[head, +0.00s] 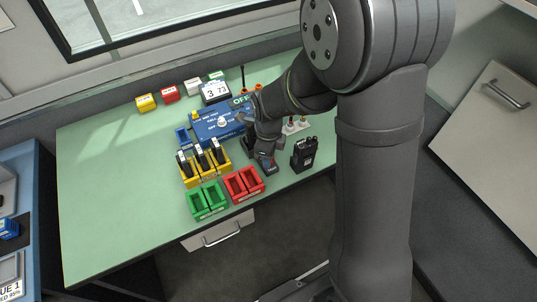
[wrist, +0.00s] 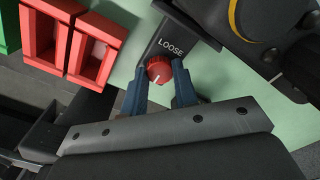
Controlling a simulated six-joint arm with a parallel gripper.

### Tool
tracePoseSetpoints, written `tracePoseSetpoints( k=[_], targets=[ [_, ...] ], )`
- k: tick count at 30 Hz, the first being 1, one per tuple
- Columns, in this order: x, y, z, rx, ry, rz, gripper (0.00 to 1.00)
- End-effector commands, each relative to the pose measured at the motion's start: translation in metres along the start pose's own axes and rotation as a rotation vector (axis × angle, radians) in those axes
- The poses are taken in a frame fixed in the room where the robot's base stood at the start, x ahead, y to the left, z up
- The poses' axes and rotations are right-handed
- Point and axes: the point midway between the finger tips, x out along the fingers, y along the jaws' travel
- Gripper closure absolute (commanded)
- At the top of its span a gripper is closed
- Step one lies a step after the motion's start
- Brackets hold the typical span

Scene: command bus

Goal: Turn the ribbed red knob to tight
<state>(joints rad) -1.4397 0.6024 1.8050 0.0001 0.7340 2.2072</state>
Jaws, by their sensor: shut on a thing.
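The ribbed red knob (wrist: 159,68) sits at the end of a dark plate (wrist: 178,42) marked LOOSE in the wrist view. A pale line shows on the knob's face. My gripper (wrist: 160,75) has its two blue fingers on either side of the knob, shut on it. I see no tight mark; the fingers may hide part of the plate. In the head view my gripper (head: 266,161) is low over the front right of the green table, and the knob is too small and covered to make out clearly.
Red bins (head: 243,184) and green bins (head: 207,200) stand left of my gripper. Yellow bins (head: 205,166) hold dark handsets. A black radio (head: 304,153) stands close on the right. A blue box (head: 221,123) is behind. The table's left side (head: 100,200) is clear.

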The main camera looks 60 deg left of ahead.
Motion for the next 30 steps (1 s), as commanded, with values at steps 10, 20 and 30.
tracePoseSetpoints(
  k=[10,20,30],
  targets=[
    [0.0002,0.0000,-0.0004,0.035,0.001,0.000,0.96],
    [0.0002,0.0000,-0.0003,0.034,0.000,0.000,0.58],
    [-0.0011,-0.0001,-0.0001,0.033,0.000,0.000,0.51]
  ],
)
